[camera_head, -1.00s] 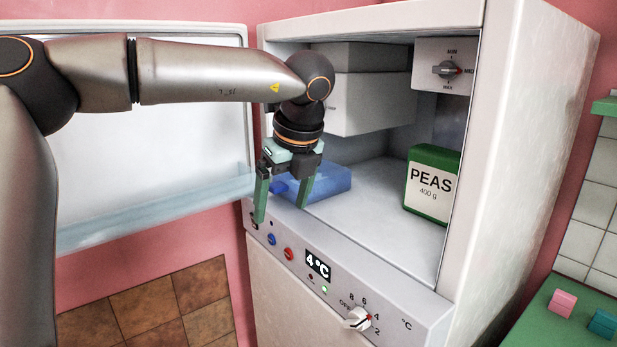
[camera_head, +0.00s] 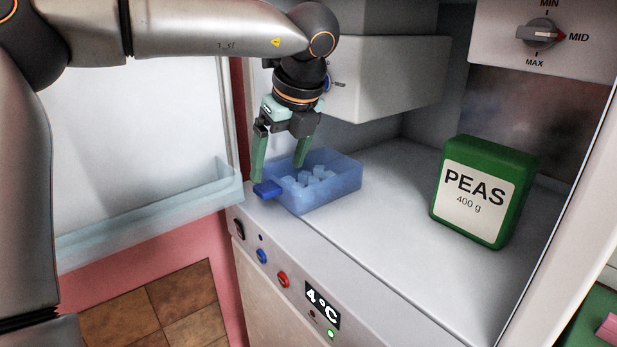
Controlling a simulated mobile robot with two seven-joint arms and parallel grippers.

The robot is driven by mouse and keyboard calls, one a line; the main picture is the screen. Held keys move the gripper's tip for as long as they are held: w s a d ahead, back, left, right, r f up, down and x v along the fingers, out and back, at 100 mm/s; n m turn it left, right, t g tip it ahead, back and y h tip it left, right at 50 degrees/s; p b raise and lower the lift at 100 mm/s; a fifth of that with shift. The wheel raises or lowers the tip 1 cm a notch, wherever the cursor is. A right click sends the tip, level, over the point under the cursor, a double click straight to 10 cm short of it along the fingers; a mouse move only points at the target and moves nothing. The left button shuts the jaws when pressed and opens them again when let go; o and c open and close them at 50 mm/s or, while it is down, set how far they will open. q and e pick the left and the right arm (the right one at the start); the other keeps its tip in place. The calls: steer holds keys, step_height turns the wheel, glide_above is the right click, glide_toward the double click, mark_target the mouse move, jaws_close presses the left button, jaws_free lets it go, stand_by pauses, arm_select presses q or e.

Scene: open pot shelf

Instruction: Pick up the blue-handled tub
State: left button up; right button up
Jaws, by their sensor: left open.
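The blue-handled tub (camera_head: 325,196) is a translucent blue box with pale cubes in it, standing at the left front of the fridge floor. Its dark blue handle (camera_head: 267,190) juts out to the left, towards the open door. My left gripper (camera_head: 279,172) is open, pointing down above the tub's handle end. One green finger shows above the handle and the other overlaps the tub's near-left rim and inside in the picture. I cannot tell whether either finger touches it. My right gripper is not in view.
A green PEAS box (camera_head: 482,192) stands to the right on the fridge floor (camera_head: 400,245). A white box-shaped housing (camera_head: 390,80) hangs above the tub. The open door (camera_head: 140,150) is at the left. Fridge floor between tub and peas is clear.

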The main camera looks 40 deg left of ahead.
mark_target(268, 186)
arm_select(q)
steer(key=x, duration=0.7)
steer(key=shift+s+a+p, duration=0.25)
steer(key=shift+a+p, duration=0.05)
steer(key=shift+a, duration=0.05)
steer(key=shift+r, duration=0.1)
jaws_close()
stand_by(0.4)
